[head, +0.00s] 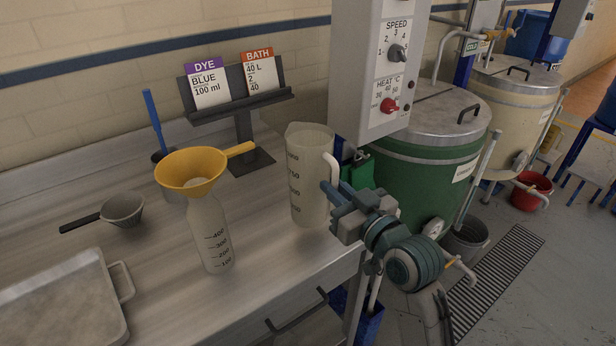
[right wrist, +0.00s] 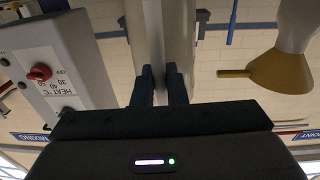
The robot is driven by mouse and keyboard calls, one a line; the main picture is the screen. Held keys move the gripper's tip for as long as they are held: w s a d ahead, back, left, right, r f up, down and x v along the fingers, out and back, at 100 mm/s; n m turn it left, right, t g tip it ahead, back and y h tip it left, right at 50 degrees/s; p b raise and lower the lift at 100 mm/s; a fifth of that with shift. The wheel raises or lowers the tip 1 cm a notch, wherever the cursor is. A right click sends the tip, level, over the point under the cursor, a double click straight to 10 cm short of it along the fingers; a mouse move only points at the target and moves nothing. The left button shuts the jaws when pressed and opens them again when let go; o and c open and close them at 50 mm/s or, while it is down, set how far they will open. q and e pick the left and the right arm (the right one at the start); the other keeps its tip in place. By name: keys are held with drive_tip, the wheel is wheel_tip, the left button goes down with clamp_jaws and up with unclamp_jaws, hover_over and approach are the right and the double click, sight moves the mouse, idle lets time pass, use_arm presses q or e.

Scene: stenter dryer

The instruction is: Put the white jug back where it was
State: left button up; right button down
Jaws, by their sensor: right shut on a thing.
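The white jug (head: 308,180) stands upright at the right edge of the steel bench, a translucent measuring jug with dark graduation marks and a handle on its right side. My right gripper (head: 335,193) is at the jug's handle, shut on it. In the right wrist view the fingers (right wrist: 160,85) close on the pale handle, with the jug's body (right wrist: 180,35) behind it. Whether the jug's base touches the bench is hard to tell. My left gripper is not in view.
A bottle (head: 208,232) with a yellow funnel (head: 190,170) stands left of the jug. A card stand (head: 240,100) is behind. A grey control box (head: 375,70) hangs close at the right, above a green vat (head: 425,170). A tray (head: 60,305) lies front left.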

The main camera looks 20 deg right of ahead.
sight(309, 146)
drive_tip(key=w+f+p, duration=0.3)
drive_tip(key=w+f, duration=0.1)
drive_tip(key=w, duration=0.8)
drive_tip(key=shift+w+d+f, duration=0.15)
drive_tip(key=shift+d+f, duration=0.1)
drive_tip(key=shift+d, duration=0.1)
drive_tip(key=shift+f, duration=0.2)
drive_tip(key=c, duration=1.5)
unclamp_jaws()
drive_tip(key=shift+o, duration=0.2)
drive_tip(key=shift+r, duration=0.15)
